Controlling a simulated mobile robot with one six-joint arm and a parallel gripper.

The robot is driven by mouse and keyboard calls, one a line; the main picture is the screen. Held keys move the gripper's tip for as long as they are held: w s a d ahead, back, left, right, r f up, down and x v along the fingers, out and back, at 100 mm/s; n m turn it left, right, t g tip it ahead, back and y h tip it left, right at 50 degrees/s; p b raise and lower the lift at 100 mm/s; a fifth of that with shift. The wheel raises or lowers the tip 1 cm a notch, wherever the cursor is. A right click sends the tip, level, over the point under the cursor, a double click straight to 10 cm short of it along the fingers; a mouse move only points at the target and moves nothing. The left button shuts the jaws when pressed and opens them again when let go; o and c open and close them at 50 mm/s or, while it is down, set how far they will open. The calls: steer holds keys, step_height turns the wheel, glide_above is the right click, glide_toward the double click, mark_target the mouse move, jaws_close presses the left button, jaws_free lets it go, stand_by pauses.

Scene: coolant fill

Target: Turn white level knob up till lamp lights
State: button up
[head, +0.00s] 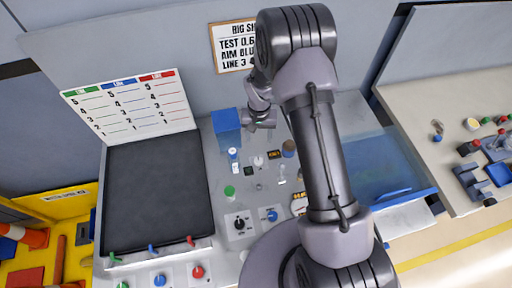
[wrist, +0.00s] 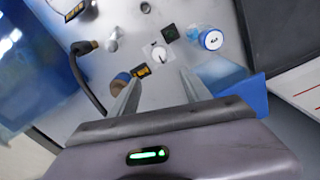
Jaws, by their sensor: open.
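A white knob (head: 258,161) with a dark pointer mark sits on the grey bench panel. It also shows in the wrist view (wrist: 159,55), just beyond the gap between my fingers. My gripper (head: 262,123) is open and empty, behind the knob in the head view and apart from it. In the wrist view its two fingers (wrist: 160,83) are spread to either side below the knob. A small black square plate (wrist: 169,33) lies beside the knob; it also shows in the head view (head: 249,170). I cannot make out which part is the lamp, or any lit lamp.
A blue block (head: 226,120) and a blue-capped bottle (head: 232,155) stand left of the knob. A brown-topped cylinder (head: 289,147) and a small black-and-yellow display (head: 274,154) are to its right. A black knob (head: 239,224) and a blue knob (head: 271,214) sit nearer the front.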

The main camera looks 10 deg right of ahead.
mark_target(259, 160)
steer(key=f, duration=1)
steer(key=s+f, duration=0.1)
steer(key=f, duration=0.4)
steer(key=shift+w+f, duration=0.15)
steer(key=shift+f, duration=0.4)
steer(key=shift+c, duration=0.3)
jaws_close()
